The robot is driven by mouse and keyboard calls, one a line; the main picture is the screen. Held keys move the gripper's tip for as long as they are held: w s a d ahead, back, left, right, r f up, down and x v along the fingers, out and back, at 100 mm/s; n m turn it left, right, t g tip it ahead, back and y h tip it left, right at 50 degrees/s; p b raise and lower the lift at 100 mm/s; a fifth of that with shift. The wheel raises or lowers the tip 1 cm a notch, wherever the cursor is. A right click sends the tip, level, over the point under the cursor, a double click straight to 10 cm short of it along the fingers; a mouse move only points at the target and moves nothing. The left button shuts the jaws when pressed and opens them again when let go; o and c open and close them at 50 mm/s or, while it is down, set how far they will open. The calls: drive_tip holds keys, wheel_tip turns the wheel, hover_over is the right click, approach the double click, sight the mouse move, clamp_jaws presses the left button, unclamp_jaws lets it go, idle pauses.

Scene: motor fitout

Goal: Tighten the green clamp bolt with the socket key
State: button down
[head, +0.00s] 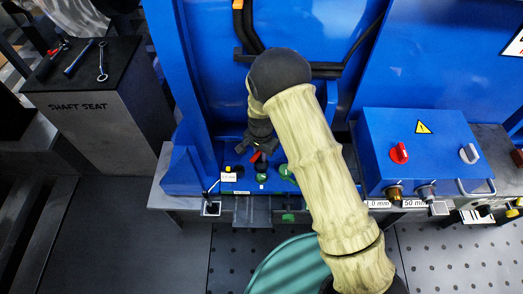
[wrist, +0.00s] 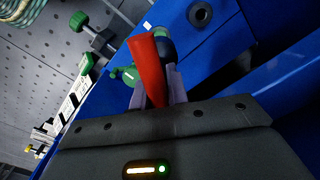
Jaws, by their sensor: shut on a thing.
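My gripper (head: 263,146) is low in front of the blue machine, above its base ledge. It is shut on a red handle (wrist: 147,70), which I take to be the socket key; a bit of red (head: 256,156) shows in the head view. The handle stands between the two grey fingers in the wrist view, and its working end is hidden. A green bolt head (wrist: 130,75) shows just left of the handle. In the head view green parts sit beside the gripper, one below it (head: 262,179) and one to its right (head: 287,172). I cannot tell whether the key touches a bolt.
A blue box (head: 425,150) with a red knob stands on the ledge at right. A grey cabinet (head: 100,115) marked SHAFT SEAT carries several hand tools at left. Another green knob (head: 288,217) is at the ledge's front. A teal round object (head: 280,268) is below.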

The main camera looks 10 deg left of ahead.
sight(262, 163)
idle(0.3)
drive_tip(key=shift+f+n+b, duration=0.15)
drive_tip(key=shift+n+b, duration=0.6)
drive_tip(key=shift+n, duration=0.25)
drive_tip(key=n+b, duration=0.2)
drive_tip(key=n, duration=0.2)
drive_tip(key=shift+w, duration=0.1)
drive_tip(key=n+b, duration=0.1)
drive_tip(key=n, duration=0.1)
drive_tip(key=shift+d+n, duration=0.1)
drive_tip(key=shift+n, duration=0.3)
drive_tip(key=n+b, duration=0.1)
drive_tip(key=n, duration=0.3)
drive_tip(key=shift+f+n+b, duration=0.1)
drive_tip(key=shift+n+b, duration=0.3)
drive_tip(key=shift+n, duration=0.1)
drive_tip(key=shift+f+b, duration=1.15)
drive_tip(key=shift+f, duration=1.4)
drive_tip(key=shift+p, duration=0.5)
